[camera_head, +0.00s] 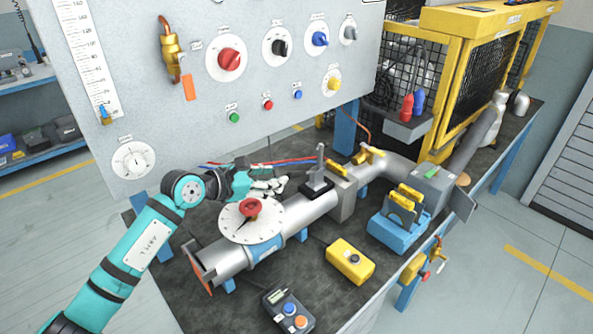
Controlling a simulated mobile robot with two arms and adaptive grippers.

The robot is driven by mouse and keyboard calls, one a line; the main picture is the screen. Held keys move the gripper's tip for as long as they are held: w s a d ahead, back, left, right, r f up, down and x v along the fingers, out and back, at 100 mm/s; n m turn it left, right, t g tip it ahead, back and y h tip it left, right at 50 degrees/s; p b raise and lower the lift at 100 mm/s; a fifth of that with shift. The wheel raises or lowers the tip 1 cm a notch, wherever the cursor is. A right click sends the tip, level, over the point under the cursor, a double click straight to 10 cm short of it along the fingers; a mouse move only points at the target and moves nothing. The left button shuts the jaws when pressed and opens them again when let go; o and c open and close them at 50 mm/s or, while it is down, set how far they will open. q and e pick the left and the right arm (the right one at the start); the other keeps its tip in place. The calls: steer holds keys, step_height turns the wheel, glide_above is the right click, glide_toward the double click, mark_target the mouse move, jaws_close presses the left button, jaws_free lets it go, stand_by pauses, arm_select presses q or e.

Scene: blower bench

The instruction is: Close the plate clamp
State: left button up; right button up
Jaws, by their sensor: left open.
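My right gripper is not in view.
A white dial with a red knob (250,209) sits on the pipe in front of my left gripper. A blue rack (398,232) holds yellow-handled plates. A yellow box (350,261) and a button box (288,311) lie on the bench. The control panel (240,140) rises behind.

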mark_target(312, 172)
arm_select(q)
steer(key=x, duration=0.9)
steer(key=shift+p, duration=0.4)
jaws_close()
